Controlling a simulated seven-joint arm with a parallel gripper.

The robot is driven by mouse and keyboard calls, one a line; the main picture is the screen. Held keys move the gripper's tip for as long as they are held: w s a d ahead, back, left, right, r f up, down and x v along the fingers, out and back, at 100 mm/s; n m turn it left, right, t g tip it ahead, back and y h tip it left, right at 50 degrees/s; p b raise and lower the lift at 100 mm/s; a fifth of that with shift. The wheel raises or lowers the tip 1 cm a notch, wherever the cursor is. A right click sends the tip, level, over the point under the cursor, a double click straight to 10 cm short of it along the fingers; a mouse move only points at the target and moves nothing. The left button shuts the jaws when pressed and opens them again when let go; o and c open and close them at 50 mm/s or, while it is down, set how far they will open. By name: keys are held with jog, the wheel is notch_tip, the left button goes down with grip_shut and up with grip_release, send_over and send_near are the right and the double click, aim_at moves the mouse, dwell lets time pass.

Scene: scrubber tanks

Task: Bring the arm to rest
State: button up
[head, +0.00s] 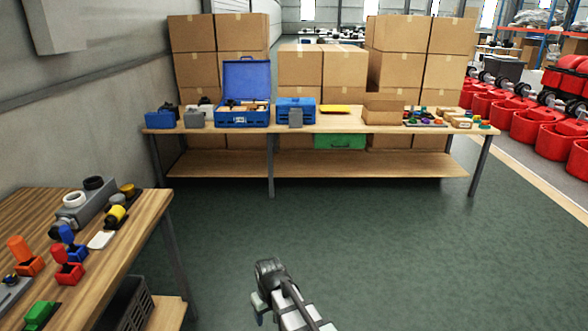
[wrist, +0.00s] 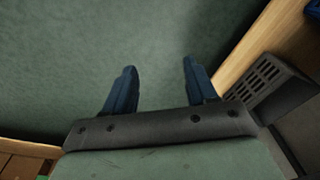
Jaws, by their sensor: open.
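My gripper shows in the wrist view (wrist: 158,85) with its two blue fingers apart and nothing between them. Behind the fingers in that view is bare green floor. In the head view my arm reaches up from the bottom edge, and my gripper (head: 258,308) is at its left side, over the floor and to the right of the near wooden table (head: 150,215). It is apart from the table. The fingertips are small in the head view.
The near table carries orange, blue, red and green items and a grey block (head: 85,212). A dark crate (head: 128,305) is on its lower shelf. A long workbench (head: 340,125) with blue toolboxes stands farther back. Red tanks (head: 535,125) line the right. The floor between is clear.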

jog(key=s+d+f+m, duration=0.3)
jog(key=d+f, duration=0.1)
jog(key=d, duration=0.9)
jog(key=s+d+f+m, duration=0.2)
jog(key=d+f+m, duration=0.1)
jog(key=d, duration=0.9)
jog(key=s+f+g, duration=0.3)
jog(key=s+f, duration=0.7)
jog(key=s, duration=0.4)
jog(key=s+f+g, duration=0.4)
jog(key=s+f, duration=0.6)
jog(key=s, duration=0.5)
jog(key=shift+s+f+h, duration=0.25)
jog(key=shift+f+h, duration=0.1)
jog(key=shift+h, duration=0.05)
